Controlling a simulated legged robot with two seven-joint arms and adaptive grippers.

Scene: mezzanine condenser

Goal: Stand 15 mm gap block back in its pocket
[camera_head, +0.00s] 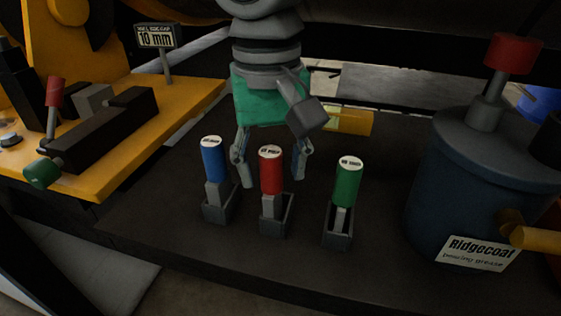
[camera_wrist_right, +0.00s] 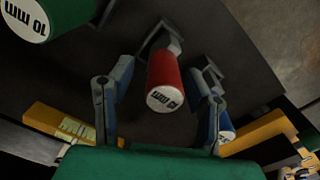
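Three gap blocks with coloured round handles stand in dark pockets on the dark deck: a blue one (camera_head: 213,160), a red one (camera_head: 271,172) and a green one (camera_head: 347,185). Their cap labels are too small in the head view to tell surely which is the 15 mm block. My right gripper (camera_head: 273,181) is open, its fingers on either side of the red handle. In the right wrist view the red handle (camera_wrist_right: 164,82) lies between the two spread fingers, with gaps on both sides. The green handle (camera_wrist_right: 55,15) shows at upper left. My left gripper is out of view.
A blue-grey grease drum (camera_head: 455,190) with a red-topped knob stands at right. An orange bench (camera_head: 110,165) with a dark fixture and a 10 mm sign (camera_head: 157,38) is at left. Deck in front of the pockets is clear.

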